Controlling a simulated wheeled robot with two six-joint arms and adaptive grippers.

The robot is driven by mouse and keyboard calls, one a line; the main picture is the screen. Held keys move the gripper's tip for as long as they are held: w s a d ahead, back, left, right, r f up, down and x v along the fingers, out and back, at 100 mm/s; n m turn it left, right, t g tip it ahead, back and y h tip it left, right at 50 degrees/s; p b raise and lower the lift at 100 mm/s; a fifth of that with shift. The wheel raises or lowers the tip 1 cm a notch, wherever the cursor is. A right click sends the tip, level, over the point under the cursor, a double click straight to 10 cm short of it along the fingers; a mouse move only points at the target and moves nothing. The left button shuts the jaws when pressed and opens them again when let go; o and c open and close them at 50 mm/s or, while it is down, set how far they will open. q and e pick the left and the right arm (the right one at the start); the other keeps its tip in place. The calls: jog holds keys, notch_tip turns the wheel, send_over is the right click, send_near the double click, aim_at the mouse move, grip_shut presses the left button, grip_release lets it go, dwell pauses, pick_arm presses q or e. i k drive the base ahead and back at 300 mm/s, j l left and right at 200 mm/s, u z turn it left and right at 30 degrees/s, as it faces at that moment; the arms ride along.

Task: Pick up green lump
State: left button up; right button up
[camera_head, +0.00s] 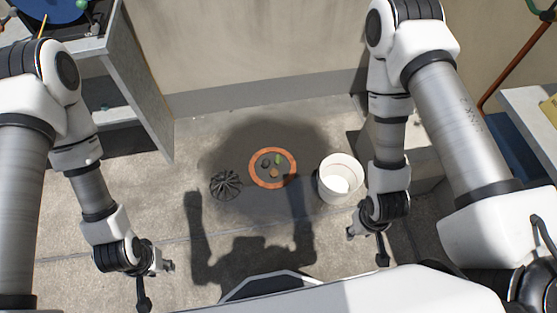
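A small green lump (278,159) lies inside a round orange-rimmed dish (254,177) on the floor, near the middle of the view. A dark lump (265,164) and a brownish lump (274,173) lie beside it in the dish. My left gripper (158,286) is at the lower left, well away from the dish, with its fingers spread and nothing between them. My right gripper (367,249) is at the lower right, below the white bucket. Its fingers are also apart and empty.
A white bucket (341,160) stands right of the dish, and a black finned object (225,184) lies left of it. A grey shelf unit (137,88) stands at the left, and a wall (240,50) is behind. The floor in front of the dish is clear but shadowed.

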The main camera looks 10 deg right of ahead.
aim_at(277, 159)
jog(key=i+j+z, duration=0.4)
jog(key=i, duration=0.25)
jog(key=i+j+z, duration=0.4)
jog(key=i+j, duration=0.15)
jog(key=j, duration=0.25)
jog(key=z, duration=1.65)
